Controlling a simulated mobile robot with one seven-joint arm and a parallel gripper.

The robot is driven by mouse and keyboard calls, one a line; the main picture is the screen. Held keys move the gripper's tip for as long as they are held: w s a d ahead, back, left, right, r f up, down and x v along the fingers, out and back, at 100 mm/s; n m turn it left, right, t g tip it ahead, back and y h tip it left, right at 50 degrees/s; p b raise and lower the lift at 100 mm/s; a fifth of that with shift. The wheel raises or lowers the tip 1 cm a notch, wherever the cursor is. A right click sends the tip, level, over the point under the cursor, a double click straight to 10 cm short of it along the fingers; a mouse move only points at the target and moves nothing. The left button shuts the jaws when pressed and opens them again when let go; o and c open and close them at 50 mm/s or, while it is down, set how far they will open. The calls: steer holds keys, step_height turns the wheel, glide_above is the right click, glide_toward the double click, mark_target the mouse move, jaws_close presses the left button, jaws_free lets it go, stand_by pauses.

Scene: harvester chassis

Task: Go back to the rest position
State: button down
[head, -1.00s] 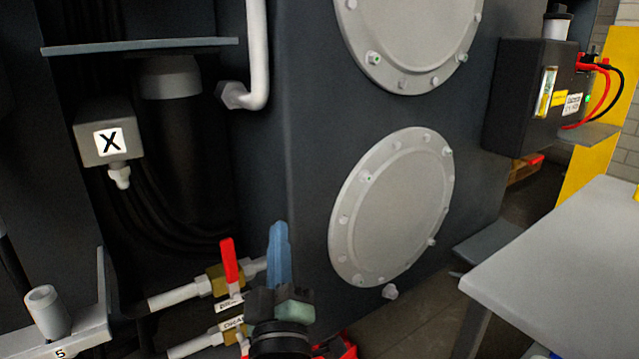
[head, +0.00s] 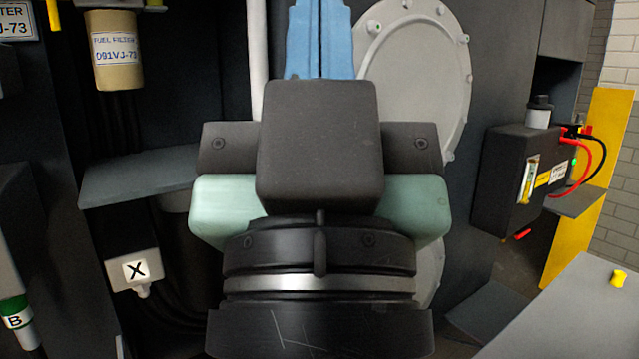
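My gripper (head: 320,40) fills the middle of the head view, close to the camera and pointing up. Its blue fingers lie side by side with only a thin dark line between them, and their tips run out of the top of the picture. Nothing shows between the fingers in the visible part. The gripper covers much of the dark chassis wall (head: 505,80) and part of the round grey covers behind it.
A tan fuel filter (head: 117,50) hangs upper left above a grey shelf (head: 135,178). A box marked X (head: 133,270) is below. The upper round cover (head: 425,80) is behind the gripper. At right are a black box with cables (head: 515,175), a yellow panel (head: 590,190) and a grey table (head: 570,310).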

step_height(320, 180, up, 26)
steer(key=p, duration=2.3)
steer(key=shift+f, duration=0.25)
